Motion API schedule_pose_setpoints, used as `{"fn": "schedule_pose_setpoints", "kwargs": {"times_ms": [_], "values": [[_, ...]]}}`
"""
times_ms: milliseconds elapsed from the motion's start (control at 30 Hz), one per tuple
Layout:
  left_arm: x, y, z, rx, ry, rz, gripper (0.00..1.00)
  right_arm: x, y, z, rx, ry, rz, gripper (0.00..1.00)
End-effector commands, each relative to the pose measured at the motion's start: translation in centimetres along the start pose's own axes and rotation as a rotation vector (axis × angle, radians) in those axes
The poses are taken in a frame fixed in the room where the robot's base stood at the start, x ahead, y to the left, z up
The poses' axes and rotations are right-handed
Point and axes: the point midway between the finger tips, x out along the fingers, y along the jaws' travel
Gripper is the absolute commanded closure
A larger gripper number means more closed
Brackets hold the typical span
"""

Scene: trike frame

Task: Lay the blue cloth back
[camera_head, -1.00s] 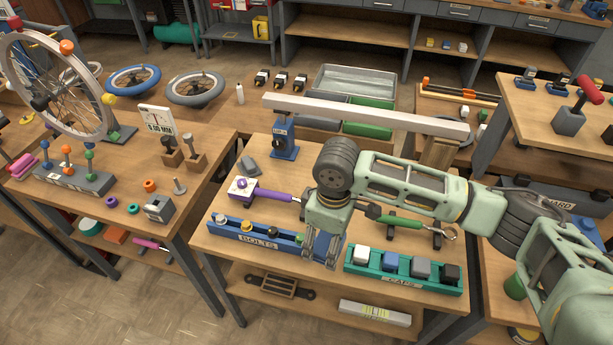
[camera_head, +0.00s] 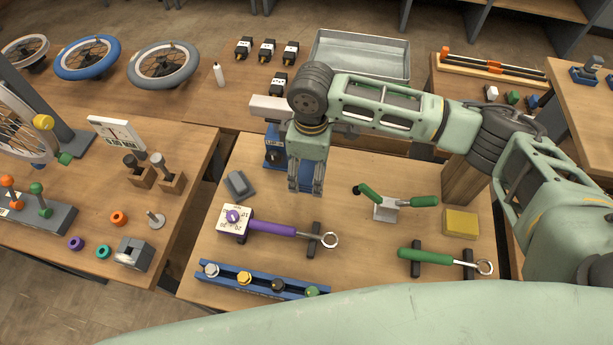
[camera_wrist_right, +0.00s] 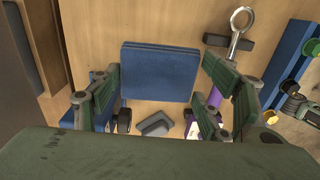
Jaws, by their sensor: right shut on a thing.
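The blue cloth (camera_wrist_right: 160,72) shows in the right wrist view as a flat, folded square with a layered edge. It lies between the fingers of my right gripper (camera_wrist_right: 162,78), which is shut on it. In the head view my right gripper (camera_head: 305,188) points down over the back part of the middle bench, just right of the blue stand (camera_head: 273,155).
A grey wedge (camera_head: 238,185), a purple-handled tool (camera_head: 270,230) and a blue rail (camera_head: 245,282) of knobs lie near the gripper. A green-handled clamp (camera_head: 388,208), yellow block (camera_head: 460,223) and green-handled tool (camera_head: 430,257) stand right. Bare wood (camera_head: 345,265) lies between.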

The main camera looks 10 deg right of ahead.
Motion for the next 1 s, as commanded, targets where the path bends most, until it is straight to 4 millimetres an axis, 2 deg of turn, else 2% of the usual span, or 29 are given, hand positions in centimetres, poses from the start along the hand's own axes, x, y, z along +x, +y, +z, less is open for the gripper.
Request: {"fn": "schedule_pose_setpoints", "kwargs": {"times_ms": [67,200,300,400,533,733,867,1000], "values": [[-0.5,0.2,0.8,0.000,-0.011,0.002,0.09,1.2,-0.2,0.1,0.000,-0.005,-0.005,0.59],[-1.2,0.7,3.6,-0.001,-0.053,0.008,0.09,3.8,-0.2,0.1,0.000,-0.005,-0.004,0.59],[-1.6,1.0,5.6,-0.001,-0.082,0.012,0.09,5.2,-0.1,0.1,0.000,-0.004,-0.003,0.59],[-1.8,1.1,6.5,-0.001,-0.093,0.014,0.09,6.0,-0.1,0.1,0.000,-0.003,-0.002,0.59],[-2.0,1.0,5.3,0.000,-0.078,0.012,0.09,7.9,-0.2,0.1,-0.001,-0.005,-0.004,0.59],[-2.0,0.5,1.8,0.000,-0.025,0.007,0.09,9.7,-0.1,0.1,-0.001,-0.002,-0.002,0.59],[-1.9,0.5,1.7,-0.001,-0.024,0.007,0.09,9.7,-0.1,0.1,-0.001,-0.002,-0.001,0.59],[-1.9,0.7,2.7,-0.001,-0.039,0.008,0.09,9.8,-0.1,0.1,-0.001,-0.002,-0.002,0.59]]}}
